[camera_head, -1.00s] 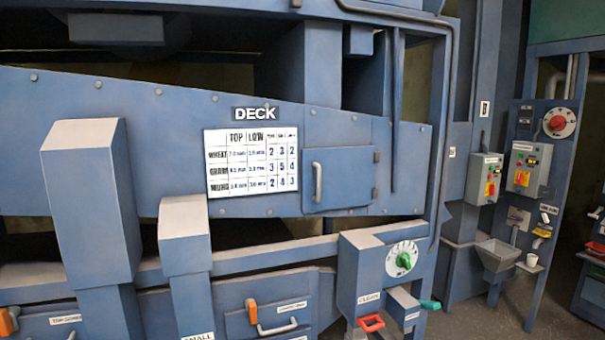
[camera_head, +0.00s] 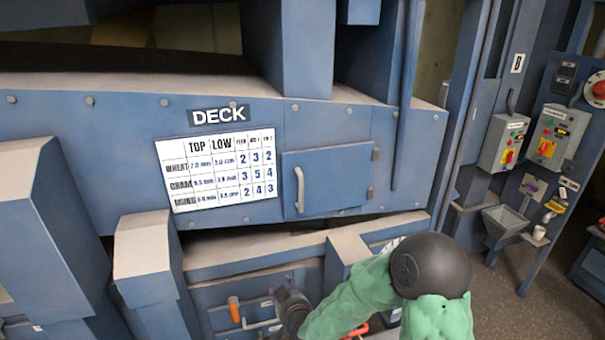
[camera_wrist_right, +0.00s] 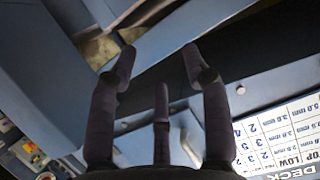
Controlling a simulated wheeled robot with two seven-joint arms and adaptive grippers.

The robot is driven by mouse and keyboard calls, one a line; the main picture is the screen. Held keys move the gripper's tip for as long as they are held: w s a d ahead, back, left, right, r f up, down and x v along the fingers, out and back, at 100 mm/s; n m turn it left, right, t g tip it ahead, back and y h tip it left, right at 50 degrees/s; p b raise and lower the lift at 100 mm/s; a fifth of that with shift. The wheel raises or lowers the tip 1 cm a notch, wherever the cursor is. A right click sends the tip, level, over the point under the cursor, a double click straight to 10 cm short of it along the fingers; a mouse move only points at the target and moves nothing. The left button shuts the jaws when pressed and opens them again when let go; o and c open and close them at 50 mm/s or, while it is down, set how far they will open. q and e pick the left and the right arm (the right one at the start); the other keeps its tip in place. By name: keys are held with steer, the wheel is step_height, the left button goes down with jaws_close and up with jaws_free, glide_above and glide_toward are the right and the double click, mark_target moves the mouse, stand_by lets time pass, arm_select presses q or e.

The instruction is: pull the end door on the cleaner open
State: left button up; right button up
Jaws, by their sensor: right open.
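The end door (camera_head: 335,172) is a small blue panel in the sloped deck side of the cleaner, right of the number chart. It looks shut, with a pale upright handle (camera_head: 299,190) on its left edge and hinges on its right. My right gripper (camera_head: 288,304) is dark and sits below and slightly left of the door in the head view, apart from the handle. In the right wrist view its fingers (camera_wrist_right: 160,75) are spread and empty, with blue panels beyond. My left gripper is not in view.
The chart (camera_head: 218,170) hangs under the DECK sign (camera_head: 219,115). A lower beam (camera_head: 255,255) and a boxy blue post (camera_head: 147,255) jut out below the deck. A vertical pipe (camera_head: 408,95) stands right of the door. Switch boxes (camera_head: 503,142) are farther right.

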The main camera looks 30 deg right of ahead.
steer(key=d+r+m+t+h+p, duration=0.1)
steer(key=d+r+t+h+p, duration=0.2)
steer(key=r, duration=0.9)
steer(key=d+r+m+h+p, duration=0.15)
steer(key=d+r+p, duration=0.25)
steer(key=r, duration=0.8)
steer(key=shift+n, duration=0.35)
steer(key=x, duration=0.3)
steer(key=p+x, duration=0.1)
steer(key=x, duration=0.6)
steer(key=shift+d+r+p, duration=0.25)
steer(key=shift+d+p, duration=0.05)
steer(key=shift+p, duration=0.05)
jaws_close()
